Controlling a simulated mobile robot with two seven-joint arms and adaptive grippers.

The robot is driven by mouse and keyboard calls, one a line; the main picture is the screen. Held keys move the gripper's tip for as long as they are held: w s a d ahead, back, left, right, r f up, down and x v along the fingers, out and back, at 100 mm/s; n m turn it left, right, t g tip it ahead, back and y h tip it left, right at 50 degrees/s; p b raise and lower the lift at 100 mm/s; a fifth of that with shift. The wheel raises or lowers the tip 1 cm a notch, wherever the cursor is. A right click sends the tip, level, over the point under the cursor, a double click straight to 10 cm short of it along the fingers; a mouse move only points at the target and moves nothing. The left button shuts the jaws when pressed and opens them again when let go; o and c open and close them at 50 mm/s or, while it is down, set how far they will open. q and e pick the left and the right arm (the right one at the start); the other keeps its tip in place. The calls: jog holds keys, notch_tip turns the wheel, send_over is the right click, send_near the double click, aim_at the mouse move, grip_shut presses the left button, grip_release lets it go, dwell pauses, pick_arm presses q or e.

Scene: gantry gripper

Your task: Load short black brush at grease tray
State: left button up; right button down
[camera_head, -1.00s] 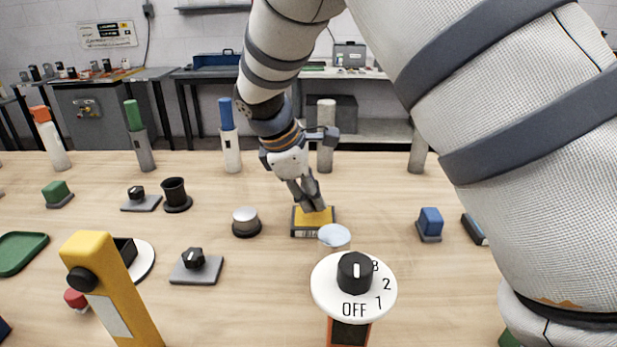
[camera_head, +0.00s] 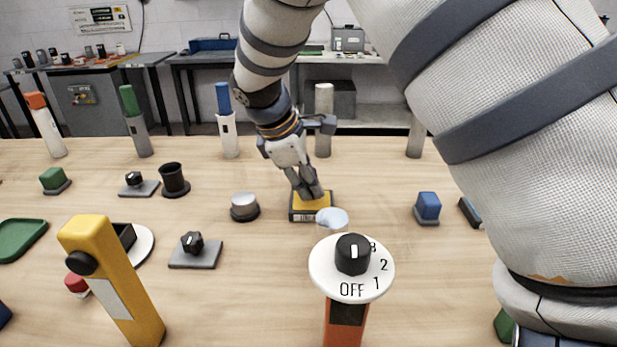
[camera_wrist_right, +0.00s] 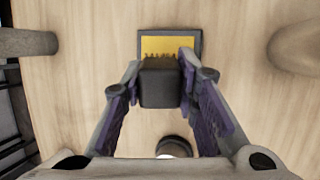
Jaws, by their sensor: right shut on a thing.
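The grease tray (camera_head: 303,217) is a small dark-framed square with a yellow surface, near the middle of the table. It also shows in the right wrist view (camera_wrist_right: 198,35), beyond the fingers. My right gripper (camera_head: 307,194) reaches down over the tray from above. In the right wrist view it (camera_wrist_right: 162,92) is shut on the short black brush (camera_wrist_right: 161,88), seen as a dark block between the fingers. Small dark bristle marks show against the yellow; whether they touch it I cannot tell. In the head view the fingers mostly hide the brush. My left gripper is not in view.
A light-blue disc (camera_head: 332,217) and a white dial with a black knob (camera_head: 353,254) stand just in front of the tray. A silver button (camera_head: 244,205) is to its left, a blue block (camera_head: 427,207) to its right. Grey posts (camera_head: 323,105) stand behind.

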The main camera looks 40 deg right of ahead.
jog(key=shift+f, duration=0.5)
dwell(1.0)
jog(key=shift+r, duration=3.55)
